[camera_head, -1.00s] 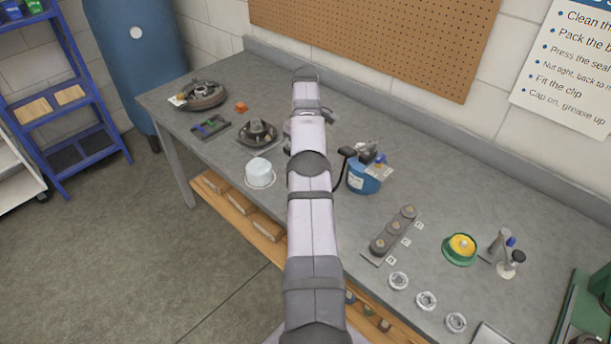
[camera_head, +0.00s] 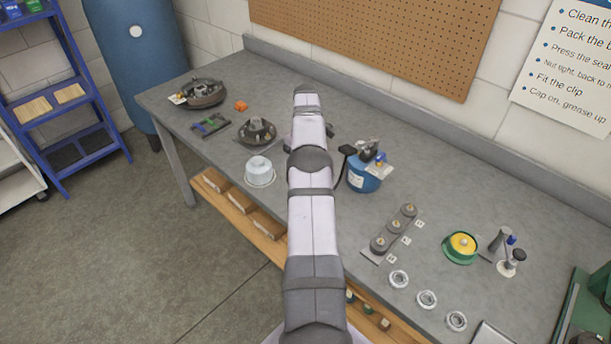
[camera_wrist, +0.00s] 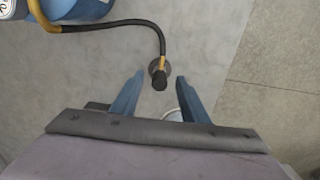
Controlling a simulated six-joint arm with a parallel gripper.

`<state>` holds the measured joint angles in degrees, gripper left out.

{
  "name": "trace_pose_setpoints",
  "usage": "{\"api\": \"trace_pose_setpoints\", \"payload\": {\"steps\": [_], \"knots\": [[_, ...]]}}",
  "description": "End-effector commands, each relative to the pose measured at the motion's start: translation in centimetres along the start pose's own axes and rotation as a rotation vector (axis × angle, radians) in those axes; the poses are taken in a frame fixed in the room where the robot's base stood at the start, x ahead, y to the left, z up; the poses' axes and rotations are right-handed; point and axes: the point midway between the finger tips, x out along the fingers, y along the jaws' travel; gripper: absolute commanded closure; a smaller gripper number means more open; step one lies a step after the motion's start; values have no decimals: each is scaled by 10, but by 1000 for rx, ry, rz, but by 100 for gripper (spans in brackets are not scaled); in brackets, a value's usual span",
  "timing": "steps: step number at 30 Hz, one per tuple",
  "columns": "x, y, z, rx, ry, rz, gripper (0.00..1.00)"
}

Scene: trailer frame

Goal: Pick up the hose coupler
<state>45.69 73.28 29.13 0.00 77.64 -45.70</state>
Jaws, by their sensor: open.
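The hose coupler (camera_wrist: 160,79) is a dark knob-like end with a grey round part at the tip of a black hose (camera_wrist: 135,23) with yellow bands. In the wrist view it lies between and just beyond the two blue fingertips of my gripper (camera_wrist: 159,80), which is open and empty. The hose runs left to a blue tank (camera_wrist: 78,8). In the head view the tank (camera_head: 363,180) stands on the bench right of my arm, and my arm hides the coupler.
A white tub (camera_head: 259,170) stands left of my arm near the front edge of the grey bench (camera_head: 420,180). A dark hub part (camera_head: 257,130) lies farther back.

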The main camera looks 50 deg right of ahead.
Motion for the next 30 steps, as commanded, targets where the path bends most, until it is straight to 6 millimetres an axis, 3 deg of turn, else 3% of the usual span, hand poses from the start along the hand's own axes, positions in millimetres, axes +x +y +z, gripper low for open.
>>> {"api": "trace_pose_setpoints", "payload": {"steps": [6, 14, 15, 20, 30], "knots": [[20, 0, 1, 0, -1, -1, 59], [23, 0, 0, 0, 1, 1, 59], [23, 0, 0, 0, 1, 1, 61], [23, 0, 0, 0, 1, 1, 100], [21, 0, 0, 0, 2, 2, 100]]}}
